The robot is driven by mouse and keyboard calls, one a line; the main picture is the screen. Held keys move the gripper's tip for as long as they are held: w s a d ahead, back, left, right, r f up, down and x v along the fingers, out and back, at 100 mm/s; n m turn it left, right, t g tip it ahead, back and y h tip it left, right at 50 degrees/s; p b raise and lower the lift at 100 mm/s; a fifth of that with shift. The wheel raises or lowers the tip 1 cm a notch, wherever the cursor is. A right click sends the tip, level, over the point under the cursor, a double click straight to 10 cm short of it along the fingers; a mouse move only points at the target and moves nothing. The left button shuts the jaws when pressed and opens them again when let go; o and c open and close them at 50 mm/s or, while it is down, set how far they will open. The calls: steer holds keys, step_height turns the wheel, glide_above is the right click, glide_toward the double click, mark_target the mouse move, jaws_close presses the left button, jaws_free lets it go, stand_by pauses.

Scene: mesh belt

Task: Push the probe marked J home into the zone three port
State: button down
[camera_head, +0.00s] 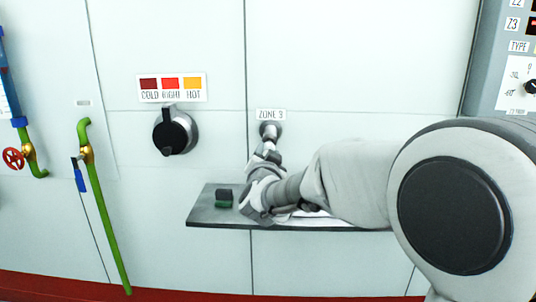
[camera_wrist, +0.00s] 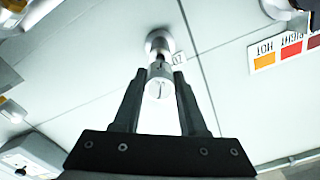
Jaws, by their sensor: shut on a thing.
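The zone three port (camera_head: 270,128) is a round grey fitting on the pale wall, just under the ZONE 3 label (camera_head: 271,114). It also shows in the wrist view (camera_wrist: 158,40), at the top middle. My gripper (camera_head: 268,150) is right below the port in the head view. In the wrist view, its two dark fingers (camera_wrist: 160,74) are shut on the probe (camera_wrist: 158,88), a silvery cylinder with a dark mark like a J on its near end. The probe lies in line with the port, its far end at or close to the opening. How deep it sits cannot be told.
A dark shelf (camera_head: 212,215) juts from the wall below my arm, with a small dark and green block (camera_head: 224,197) on it. A black knob (camera_head: 175,131) sits left under a COLD, RIGHT, HOT colour chart (camera_head: 172,88). Green pipes (camera_head: 105,220) stand further left. A control panel (camera_head: 515,80) is upper right.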

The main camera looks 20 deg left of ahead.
steer(key=shift+x, duration=1.45)
steer(key=shift+c, duration=1.8)
jaws_free()
steer(key=p+v, duration=0.2)
steer(key=v, duration=1.5)
steer(key=shift+s+p, duration=0.25)
steer(key=shift+p, duration=0.1)
steer(key=shift+d, duration=0.15)
